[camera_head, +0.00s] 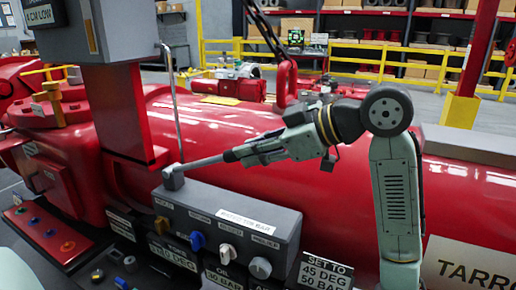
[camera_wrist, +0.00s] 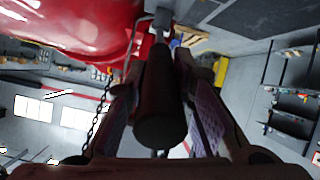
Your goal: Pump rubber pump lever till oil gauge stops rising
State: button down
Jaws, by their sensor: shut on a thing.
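The pump lever (camera_head: 205,162) is a grey rod rising slightly to the right from a small grey block on top of the grey control box. Its dark cylindrical rubber grip (camera_wrist: 160,115) fills the middle of the wrist view. My gripper (camera_head: 236,155) is shut on the outer end of the lever, with one finger on each side of the grip; it also shows in the wrist view (camera_wrist: 162,108). The fingers hide much of the grip in the head view. I cannot make out an oil gauge reading in either view.
The grey control box (camera_head: 285,232) has a blue knob (camera_head: 198,242), a white knob (camera_head: 228,251) and a grey knob (camera_head: 260,267). The large red tank (camera_head: 350,190) lies behind it. A thin upright rod (camera_head: 176,110) stands behind the lever block. Yellow railings (camera_head: 350,58) stand farther back.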

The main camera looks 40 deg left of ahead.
jog(key=shift+r, duration=0.1)
jog(key=c, duration=1.4)
grip_release()
jog(key=shift+d, duration=0.1)
jog(key=v, duration=1.1)
jog(key=shift+d, duration=0.4)
